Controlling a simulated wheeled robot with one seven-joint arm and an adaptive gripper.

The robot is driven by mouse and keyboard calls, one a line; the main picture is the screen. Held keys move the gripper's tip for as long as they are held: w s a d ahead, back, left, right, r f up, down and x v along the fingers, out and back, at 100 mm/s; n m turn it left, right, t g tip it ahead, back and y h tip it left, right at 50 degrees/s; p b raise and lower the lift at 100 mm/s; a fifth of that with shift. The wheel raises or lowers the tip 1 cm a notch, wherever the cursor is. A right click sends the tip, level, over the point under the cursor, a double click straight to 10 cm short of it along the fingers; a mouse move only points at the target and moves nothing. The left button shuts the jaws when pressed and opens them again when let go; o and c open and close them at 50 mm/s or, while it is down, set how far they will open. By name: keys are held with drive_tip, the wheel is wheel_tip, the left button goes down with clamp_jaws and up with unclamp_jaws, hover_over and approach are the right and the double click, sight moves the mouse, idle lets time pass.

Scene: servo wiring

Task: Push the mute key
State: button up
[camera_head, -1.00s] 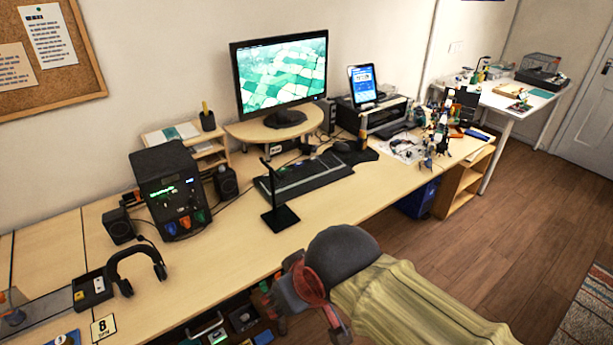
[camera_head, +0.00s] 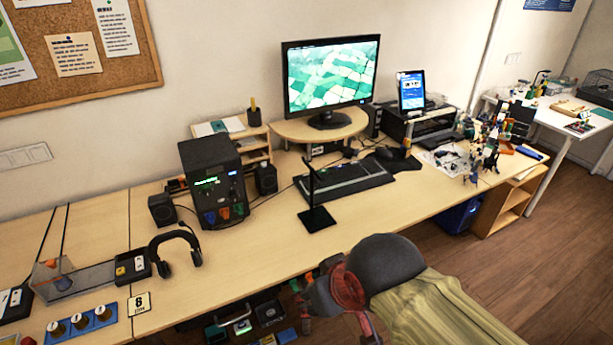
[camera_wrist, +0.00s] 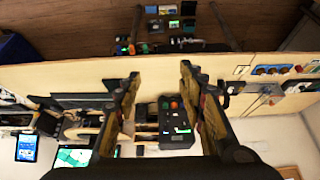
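I cannot make out a labelled mute key in either view. A black keyboard (camera_head: 345,180) lies on the desk before the monitor. A small black box (camera_head: 132,266) with a yellow and a white key sits left of the headphones (camera_head: 174,252); its marks are too small to read. A dark unit (camera_head: 215,180) with a green display and coloured parts stands mid-desk; it also shows in the wrist view (camera_wrist: 178,118). My gripper (camera_wrist: 160,76) is open, its fingers spread and empty. In the wrist view, which is upside down, the desk and dark unit lie beyond the fingers.
A thin black stand (camera_head: 317,218) rises from the desk's front edge near the keyboard. A monitor (camera_head: 330,75) and a tablet (camera_head: 411,92) stand at the back. A blue panel with round knobs (camera_head: 82,322) lies at the front left. The desk front (camera_head: 250,255) has bare room.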

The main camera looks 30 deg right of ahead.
drive_tip(key=c, duration=0.4)
